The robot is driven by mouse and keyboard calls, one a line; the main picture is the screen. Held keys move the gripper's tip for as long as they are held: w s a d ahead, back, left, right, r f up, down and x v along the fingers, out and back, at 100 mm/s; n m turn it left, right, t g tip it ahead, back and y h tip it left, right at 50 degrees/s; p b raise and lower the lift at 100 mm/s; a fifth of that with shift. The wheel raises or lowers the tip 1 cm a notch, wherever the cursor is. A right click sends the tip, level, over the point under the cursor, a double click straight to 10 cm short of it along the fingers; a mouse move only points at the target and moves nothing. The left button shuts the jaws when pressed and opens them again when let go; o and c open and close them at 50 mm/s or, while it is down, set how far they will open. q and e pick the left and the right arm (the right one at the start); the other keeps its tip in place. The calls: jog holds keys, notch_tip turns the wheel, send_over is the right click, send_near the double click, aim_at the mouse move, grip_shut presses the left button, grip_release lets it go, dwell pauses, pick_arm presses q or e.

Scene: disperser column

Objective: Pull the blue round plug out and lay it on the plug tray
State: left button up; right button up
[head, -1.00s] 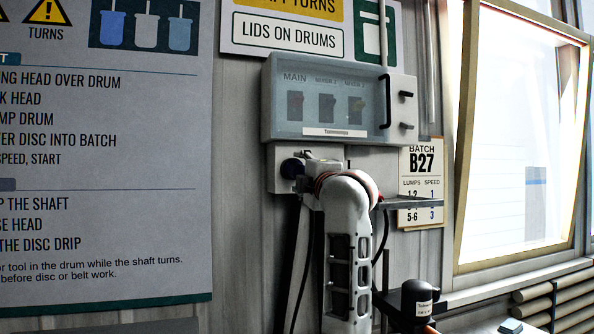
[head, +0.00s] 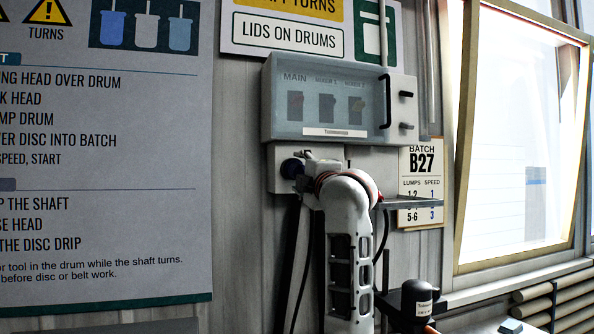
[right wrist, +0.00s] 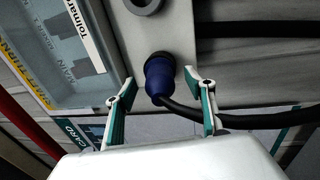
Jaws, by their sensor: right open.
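The blue round plug (right wrist: 158,80) sits in the grey socket box on the wall, with a black cable running off to the right in the right wrist view. In the head view the plug (head: 291,168) shows as a dark blue round shape, partly covered by my right gripper (head: 305,167). In the right wrist view my right gripper (right wrist: 159,76) is open, with one finger on each side of the plug and gaps visible. A thin grey shelf (head: 412,203) sticks out right of my arm; I cannot tell if it is the plug tray. My left gripper is out of view.
A switch box (head: 330,100) with a clear cover and black handle hangs just above. An empty round socket (right wrist: 146,3) is near the plug. Black cables hang below the socket box. A black-capped object (head: 417,298) stands lower right, near the window.

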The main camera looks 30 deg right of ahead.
grip_shut()
jog(key=shift+s, duration=0.1)
jog(key=shift+v, duration=2.95)
jog(key=shift+f, duration=0.1)
